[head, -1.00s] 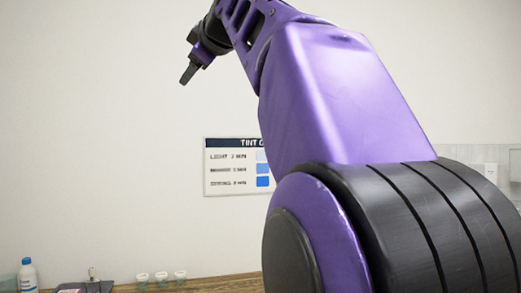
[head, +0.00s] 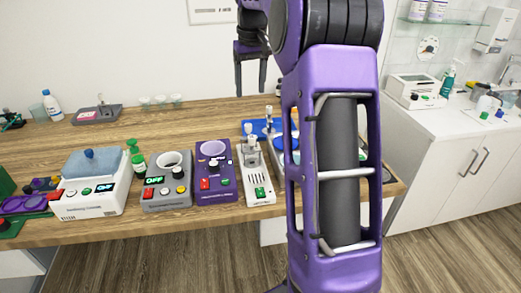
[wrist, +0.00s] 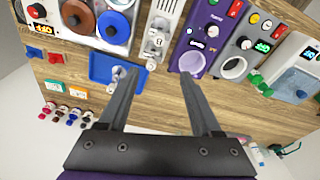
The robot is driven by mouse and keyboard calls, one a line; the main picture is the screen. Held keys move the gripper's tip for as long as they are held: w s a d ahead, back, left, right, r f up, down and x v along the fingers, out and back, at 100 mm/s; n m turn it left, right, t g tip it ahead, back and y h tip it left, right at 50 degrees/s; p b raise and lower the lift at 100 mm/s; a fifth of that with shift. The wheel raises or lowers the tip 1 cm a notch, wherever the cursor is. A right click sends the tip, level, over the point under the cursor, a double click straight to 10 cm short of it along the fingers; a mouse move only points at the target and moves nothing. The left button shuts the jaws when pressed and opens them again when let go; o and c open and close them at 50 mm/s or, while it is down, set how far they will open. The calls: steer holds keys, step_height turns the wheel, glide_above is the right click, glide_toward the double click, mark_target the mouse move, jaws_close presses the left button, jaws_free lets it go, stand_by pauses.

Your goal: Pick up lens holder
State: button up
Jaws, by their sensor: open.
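My gripper (head: 251,90) hangs above the back of the wooden bench with its fingers pointing down, open and empty. Its two fingers also show in the wrist view (wrist: 163,74), apart with bare wood between them. A small pale, metallic upright piece (head: 269,113), which may be the lens holder, stands at the blue tray (head: 250,124). In the wrist view it seems to be the pale piece (wrist: 117,73) on the blue tray (wrist: 97,66), just left of my left finger and partly covered by it. I cannot tell its exact shape.
Several machines line the bench front: a white one (head: 92,190), a grey one (head: 166,190), a purple one (head: 213,185) and a narrow white one (head: 258,180). A grey stand (head: 97,114), a bottle (head: 52,106) and small cups (head: 161,101) are at the back left.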

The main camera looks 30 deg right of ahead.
mark_target(251, 137)
steer(key=f, duration=0.4)
steer(key=f+b, duration=0.1)
steer(key=f, duration=0.3)
steer(key=w+f, duration=0.1)
steer(key=f, duration=0.4)
steer(key=shift+d+f, duration=0.1)
steer(key=shift+d, duration=0.2)
steer(key=f, duration=0.5)
steer(key=shift+w, duration=0.3)
steer(key=shift+r, duration=0.1)
jaws_close()
